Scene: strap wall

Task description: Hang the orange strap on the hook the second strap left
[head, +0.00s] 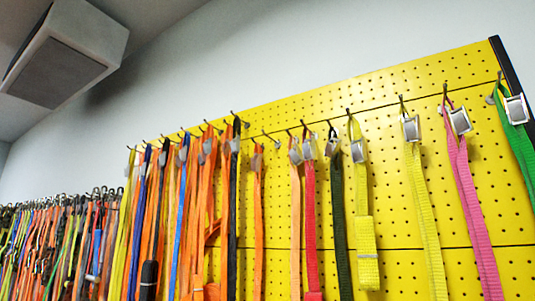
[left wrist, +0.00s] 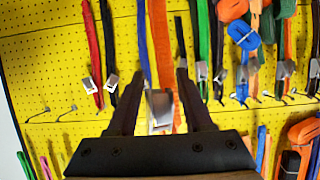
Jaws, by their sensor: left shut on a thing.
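In the left wrist view, my left gripper (left wrist: 157,78) has its fingers on either side of a silver buckle (left wrist: 160,108) and is shut on it. An orange strap (left wrist: 159,35) runs up the picture from this buckle, with a blue strap (left wrist: 143,40) close beside it. Two bare hooks (left wrist: 40,112) show on the yellow pegboard at the left of this view. In the head view, a bare hook (head: 272,139) shows just right of a single orange strap (head: 259,210). Several orange straps hang there, and I cannot tell which is the gripped one. Neither gripper shows in the head view.
The yellow pegboard (head: 385,170) carries many straps, packed tightly at the left. Yellow (head: 423,200), pink (head: 465,200) and green (head: 520,145) straps hang more widely spaced at the right. Black straps (left wrist: 107,50) and a red strap (left wrist: 92,45) hang near my left gripper.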

